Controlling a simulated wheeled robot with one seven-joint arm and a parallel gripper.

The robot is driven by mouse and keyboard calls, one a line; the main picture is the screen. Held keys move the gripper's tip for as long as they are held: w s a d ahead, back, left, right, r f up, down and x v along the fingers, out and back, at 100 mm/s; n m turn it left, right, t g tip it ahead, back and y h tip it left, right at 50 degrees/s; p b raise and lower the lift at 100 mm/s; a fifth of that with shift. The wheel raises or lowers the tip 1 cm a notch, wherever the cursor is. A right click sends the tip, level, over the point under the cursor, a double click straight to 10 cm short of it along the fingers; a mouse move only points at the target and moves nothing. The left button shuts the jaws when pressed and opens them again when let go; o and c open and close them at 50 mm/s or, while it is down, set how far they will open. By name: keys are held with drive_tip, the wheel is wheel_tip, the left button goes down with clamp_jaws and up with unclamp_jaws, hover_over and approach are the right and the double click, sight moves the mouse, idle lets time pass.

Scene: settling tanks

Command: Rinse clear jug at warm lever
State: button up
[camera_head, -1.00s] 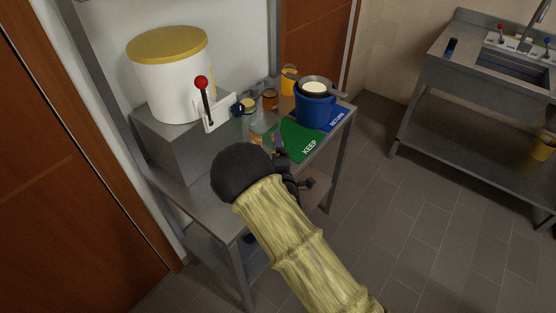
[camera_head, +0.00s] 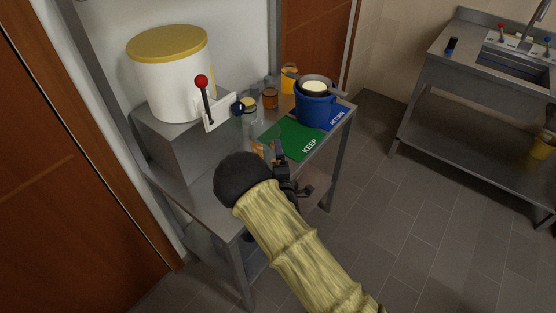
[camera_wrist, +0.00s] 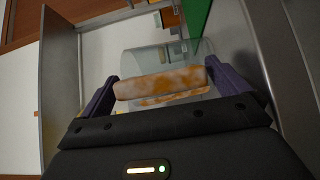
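A clear jug (camera_wrist: 150,58) with orange-brown stains lies in front of my gripper in the wrist view. In the head view the clear jug (camera_head: 259,149) stands on the steel table, left of the green mat and partly hidden by my arm. My gripper (camera_wrist: 165,75) is open, with its purple-padded fingers on either side of the jug's near end; I cannot tell whether they touch it. In the head view my gripper (camera_head: 282,158) is low over the table's front edge. A red-knobbed lever (camera_head: 203,91) stands on a white panel below the white tank.
The white tank (camera_head: 172,80) with a yellow lid sits on a grey block. Jars (camera_head: 270,99) stand behind the green KEEP mat (camera_head: 291,140). A blue bucket (camera_head: 315,110) holding a pan is on the blue RETURN mat (camera_head: 339,119). A steel sink (camera_head: 505,68) stands across open floor.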

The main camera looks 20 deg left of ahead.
drive_tip(key=shift+r, duration=0.15)
drive_tip(key=b+v, duration=0.3)
drive_tip(key=v, duration=0.9)
drive_tip(key=shift+d, duration=0.1)
idle(0.5)
drive_tip(key=w+d+r+m+g+h, duration=0.1)
drive_tip(key=w+d+m+g+h, duration=0.2)
drive_tip(key=d+m+g+h, duration=0.75)
drive_tip(key=s+d+r+m+g+y, duration=0.2)
drive_tip(key=s+d+r+m, duration=0.2)
drive_tip(key=s+d+m, duration=0.2)
drive_tip(key=s+d+r+m+g+y, duration=0.1)
drive_tip(key=s+d+r+m, duration=0.3)
drive_tip(key=s+d, duration=0.6)
drive_tip(key=shift+d+r+m+g+y, duration=0.2)
drive_tip(key=shift+d+m+g+y, duration=0.25)
drive_tip(key=shift+d+m, duration=0.5)
